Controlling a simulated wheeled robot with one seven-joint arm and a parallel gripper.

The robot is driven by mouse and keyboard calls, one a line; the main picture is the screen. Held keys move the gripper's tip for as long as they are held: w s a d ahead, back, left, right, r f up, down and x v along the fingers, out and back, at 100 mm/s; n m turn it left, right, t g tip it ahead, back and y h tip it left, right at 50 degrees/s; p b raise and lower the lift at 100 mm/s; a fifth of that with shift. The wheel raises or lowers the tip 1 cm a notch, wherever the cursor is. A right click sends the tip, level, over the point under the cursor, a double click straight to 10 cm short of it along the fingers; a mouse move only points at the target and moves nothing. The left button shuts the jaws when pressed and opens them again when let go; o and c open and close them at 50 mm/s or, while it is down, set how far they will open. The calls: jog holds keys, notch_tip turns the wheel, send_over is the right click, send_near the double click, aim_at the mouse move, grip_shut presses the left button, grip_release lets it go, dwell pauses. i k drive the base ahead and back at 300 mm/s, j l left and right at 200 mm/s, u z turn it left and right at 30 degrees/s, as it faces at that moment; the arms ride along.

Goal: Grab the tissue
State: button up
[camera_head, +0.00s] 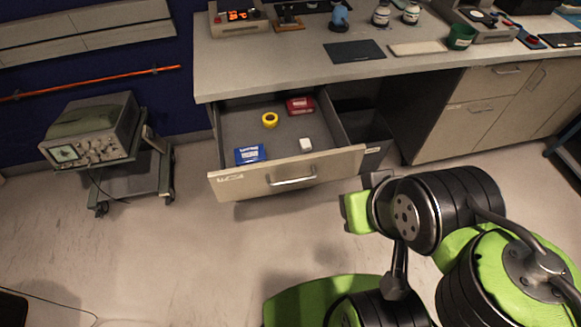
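The drawer (232,183) under the bench is pulled open. Inside it lie a flat blue pack (249,154) at the front left, a small white block (305,145) at the front right, a yellow ring like a tape roll (270,120), and a red pack (300,106) at the back. I cannot tell for certain which is the tissue; the blue and red packs look like tissue packs. My green and black arm is folded at the lower right, apart from the drawer. My gripper's fingers cannot be made out.
The drawer's front panel and handle (292,181) stick out over the floor. A cart with an oscilloscope (88,133) stands to the left. The benchtop (290,65) holds instruments, bottles and a green cup (461,37). The floor (180,250) before the drawer is clear.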

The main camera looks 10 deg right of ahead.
aim_at(305, 144)
jog(key=i+j+u, duration=0.3)
jog(key=u, duration=0.2)
jog(key=i+j+u, duration=0.3)
jog(key=u, duration=0.2)
jog(key=i+j+u, duration=0.1)
jog(key=i+u, duration=0.4)
jog(key=k, duration=0.05)
